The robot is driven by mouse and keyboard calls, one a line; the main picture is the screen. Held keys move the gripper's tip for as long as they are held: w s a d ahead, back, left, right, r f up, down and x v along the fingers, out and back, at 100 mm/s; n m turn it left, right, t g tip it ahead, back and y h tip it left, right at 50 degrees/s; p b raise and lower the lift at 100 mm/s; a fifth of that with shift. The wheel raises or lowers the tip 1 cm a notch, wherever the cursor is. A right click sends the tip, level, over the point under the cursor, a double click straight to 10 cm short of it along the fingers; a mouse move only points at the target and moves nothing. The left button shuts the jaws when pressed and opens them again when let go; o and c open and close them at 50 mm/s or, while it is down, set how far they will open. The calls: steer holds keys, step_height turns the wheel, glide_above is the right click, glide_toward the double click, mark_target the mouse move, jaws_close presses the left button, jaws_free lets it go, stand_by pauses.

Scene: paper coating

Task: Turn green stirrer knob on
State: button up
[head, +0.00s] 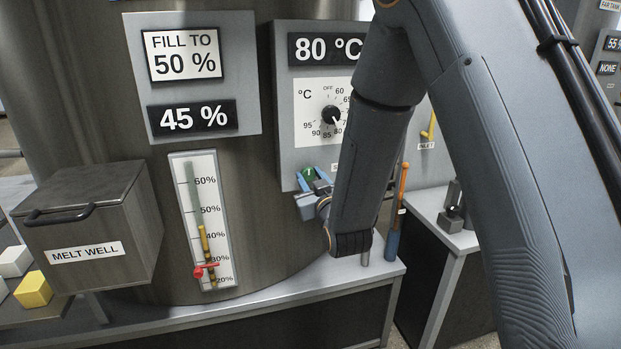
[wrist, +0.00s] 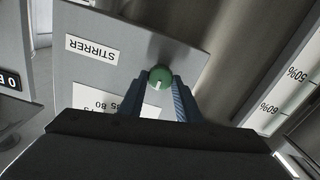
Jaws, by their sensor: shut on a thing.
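The green stirrer knob (wrist: 159,77) is on the grey panel (wrist: 98,73) labelled STIRRER in the wrist view, where the picture is upside down. My gripper (wrist: 160,92) is shut on the knob, with one blue finger on each side of it. A white mark shows on the knob's face. In the head view the green knob (head: 309,174) shows between the blue fingers of my gripper (head: 311,178), low on the temperature panel. My arm hides the right part of that panel and most of the stirrer label.
Above the knob are a black temperature dial (head: 331,114) and an 80 °C display (head: 327,49). To the left are a level gauge (head: 203,220) and the melt well box (head: 88,225). An orange-handled tool (head: 401,190) stands right of my wrist.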

steer(key=shift+m+b, duration=0.3)
steer(key=shift+m, duration=0.1)
steer(key=m+b, duration=0.3)
steer(key=m, duration=0.2)
steer(key=shift+d+f+m, duration=0.1)
steer(key=shift+m, duration=0.2)
steer(key=m+b, duration=0.3)
steer(key=m, duration=0.2)
steer(key=shift+d, duration=0.1)
steer(key=shift+m, duration=0.4)
steer(key=o, duration=1.1)
steer(key=shift+c, duration=0.2)
steer(key=b+v, duration=0.1)
steer(key=v, duration=0.6)
steer(key=shift+s, duration=0.4)
